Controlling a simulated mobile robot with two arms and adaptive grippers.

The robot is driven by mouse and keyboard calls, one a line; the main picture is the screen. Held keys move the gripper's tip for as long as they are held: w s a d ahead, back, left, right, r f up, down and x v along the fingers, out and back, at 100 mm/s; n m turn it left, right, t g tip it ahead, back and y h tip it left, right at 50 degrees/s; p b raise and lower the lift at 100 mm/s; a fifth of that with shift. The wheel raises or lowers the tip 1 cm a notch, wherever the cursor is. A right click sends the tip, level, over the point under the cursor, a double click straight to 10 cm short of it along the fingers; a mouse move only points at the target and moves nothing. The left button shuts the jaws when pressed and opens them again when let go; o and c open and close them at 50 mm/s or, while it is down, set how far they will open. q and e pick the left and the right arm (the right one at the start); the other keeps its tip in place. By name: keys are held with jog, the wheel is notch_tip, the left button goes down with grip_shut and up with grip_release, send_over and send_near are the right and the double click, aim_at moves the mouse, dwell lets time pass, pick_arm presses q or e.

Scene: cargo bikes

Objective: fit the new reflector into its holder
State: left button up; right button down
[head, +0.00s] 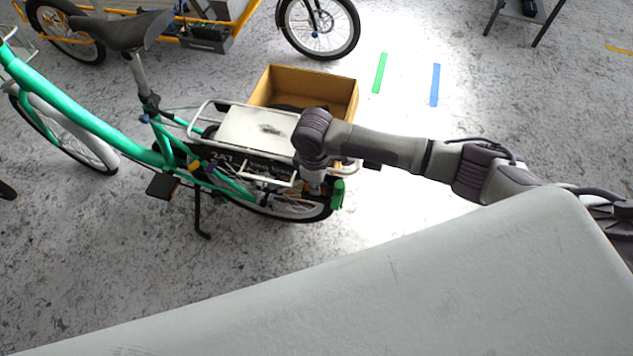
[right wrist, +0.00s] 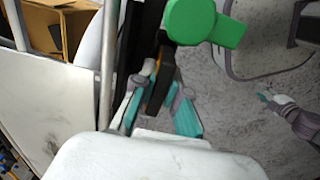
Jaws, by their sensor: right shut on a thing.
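My right gripper (head: 313,186) points down behind the rear rack of the green bike (head: 90,110). In the right wrist view its teal fingers (right wrist: 160,98) are shut on a dark piece with an orange edge (right wrist: 158,82), which I take to be the reflector. A bright green part (right wrist: 205,20) is just beyond the fingers, and it also shows beside the gripper in the head view (head: 338,194). I cannot make out the holder or whether the piece touches it. A small teal-tipped gripper, likely my left gripper (right wrist: 272,101), shows at the right wrist view's right; its jaws are unclear.
The rack (head: 245,125) has a pale top plate and white tubes close to my right gripper. A cardboard box (head: 335,90) is just behind it. A yellow cargo bike (head: 210,38) stands further back. The floor right of the box is open, with green and blue tape.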

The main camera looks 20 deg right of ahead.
jog(key=shift+f+b, duration=0.3)
jog(key=shift+f, duration=0.8)
jog(key=shift+r, duration=0.1)
jog(key=shift+r+p, duration=1)
jog(key=shift+p, duration=0.4)
jog(key=shift+f+b, duration=0.4)
jog(key=shift+f, duration=0.65)
jog(key=c, duration=1.1)
grip_release()
